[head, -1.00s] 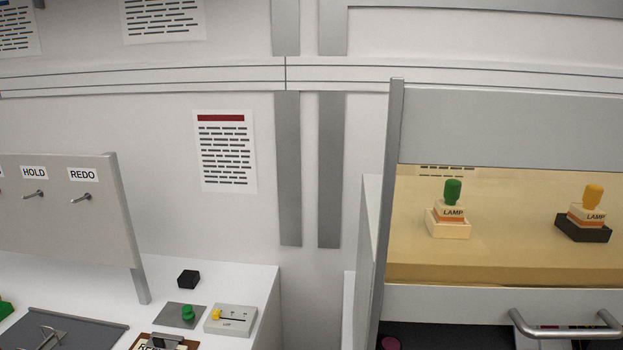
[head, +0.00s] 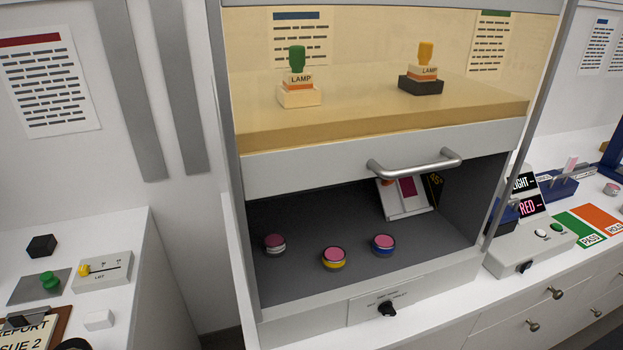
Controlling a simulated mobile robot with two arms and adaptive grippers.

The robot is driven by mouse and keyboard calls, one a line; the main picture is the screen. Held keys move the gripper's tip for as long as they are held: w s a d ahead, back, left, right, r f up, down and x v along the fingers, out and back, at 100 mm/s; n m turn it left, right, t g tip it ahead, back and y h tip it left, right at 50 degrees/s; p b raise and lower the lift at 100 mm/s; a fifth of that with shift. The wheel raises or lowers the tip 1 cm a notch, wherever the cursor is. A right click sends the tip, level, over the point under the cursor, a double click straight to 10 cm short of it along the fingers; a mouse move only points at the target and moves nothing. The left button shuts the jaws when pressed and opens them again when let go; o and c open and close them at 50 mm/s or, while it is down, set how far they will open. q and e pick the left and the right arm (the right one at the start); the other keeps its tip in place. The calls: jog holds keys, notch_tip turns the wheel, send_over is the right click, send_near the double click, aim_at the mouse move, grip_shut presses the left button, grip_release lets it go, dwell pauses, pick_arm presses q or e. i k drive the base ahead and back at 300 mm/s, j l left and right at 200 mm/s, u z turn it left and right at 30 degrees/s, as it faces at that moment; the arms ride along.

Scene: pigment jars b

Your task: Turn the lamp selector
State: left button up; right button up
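A grey console stands to the right of the cabinet, with dark display plates (head: 530,206) reading "…IGHT" and "RED". A small black knob (head: 525,267) sits on its sloped front. Another black knob (head: 387,309) is on the cabinet's lower front, under small lettering I cannot read fully. I cannot tell for certain which knob is the lamp selector. A green-topped block (head: 299,92) and a yellow-topped block (head: 421,84), both labelled LAMP, stand on the shelf behind the tinted pane. Neither of my grippers is in view.
The cabinet's sash has a bar handle (head: 415,163) and is raised above an opening. Inside are three pink-lidded jars (head: 334,258) and a tilted white stand (head: 405,199). Green and orange PASS/HOLD mats (head: 580,240) lie right of the console. A left counter holds a slider box (head: 103,271).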

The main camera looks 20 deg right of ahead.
aim_at(387, 309)
jog(key=z, duration=1.25)
